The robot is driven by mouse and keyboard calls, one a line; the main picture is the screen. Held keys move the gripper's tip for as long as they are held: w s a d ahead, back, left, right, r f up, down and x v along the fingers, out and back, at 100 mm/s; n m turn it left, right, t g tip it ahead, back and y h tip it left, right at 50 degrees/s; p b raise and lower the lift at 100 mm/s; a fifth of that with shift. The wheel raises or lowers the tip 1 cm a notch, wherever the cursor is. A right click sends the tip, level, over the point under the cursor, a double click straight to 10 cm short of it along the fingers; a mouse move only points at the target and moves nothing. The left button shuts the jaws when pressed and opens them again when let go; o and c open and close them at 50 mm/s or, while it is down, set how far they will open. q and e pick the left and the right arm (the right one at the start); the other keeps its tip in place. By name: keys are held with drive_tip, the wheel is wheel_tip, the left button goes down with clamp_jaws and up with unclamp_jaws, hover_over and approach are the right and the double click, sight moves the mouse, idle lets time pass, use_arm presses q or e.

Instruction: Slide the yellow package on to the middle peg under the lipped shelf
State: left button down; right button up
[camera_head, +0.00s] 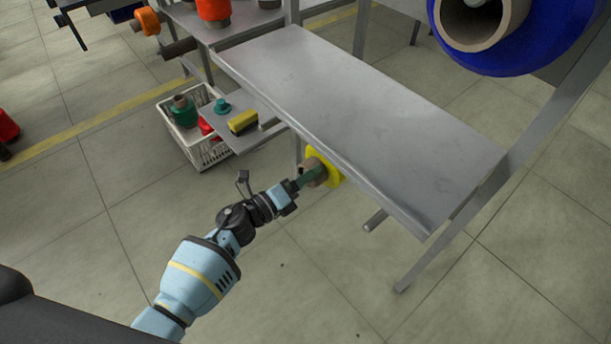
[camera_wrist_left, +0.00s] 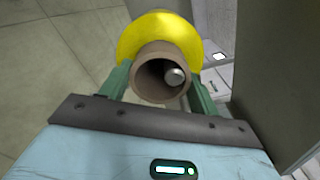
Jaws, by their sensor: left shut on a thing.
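The yellow package (camera_head: 334,170), wound on a brown tube, is at the front edge of the lipped shelf (camera_head: 370,110), just under it. My left gripper (camera_head: 308,178) is shut on the tube's near end. In the left wrist view the yellow package (camera_wrist_left: 158,27) lies beyond the tube, with the left gripper's fingers (camera_wrist_left: 160,88) on both sides of it. A round grey peg end (camera_wrist_left: 174,76) shows inside the tube's bore, right of its centre. I cannot tell how deep the peg sits. My right gripper is not in view.
Another peg (camera_head: 375,220) sticks out under the shelf to the right. A lower ledge with a black-and-yellow object (camera_head: 243,121) and a white basket (camera_head: 207,150) stand to the left. A large blue package (camera_head: 515,60) is at upper right. The floor in front is clear.

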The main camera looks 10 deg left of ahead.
use_arm(q)
drive_tip(key=shift+r, duration=0.15)
drive_tip(key=shift+c, duration=1.4)
unclamp_jaws()
drive_tip(key=v, duration=0.7)
drive_tip(key=shift+s+a+p, duration=0.25)
drive_tip(key=shift+s+p, duration=0.05)
drive_tip(key=shift+p, duration=0.15)
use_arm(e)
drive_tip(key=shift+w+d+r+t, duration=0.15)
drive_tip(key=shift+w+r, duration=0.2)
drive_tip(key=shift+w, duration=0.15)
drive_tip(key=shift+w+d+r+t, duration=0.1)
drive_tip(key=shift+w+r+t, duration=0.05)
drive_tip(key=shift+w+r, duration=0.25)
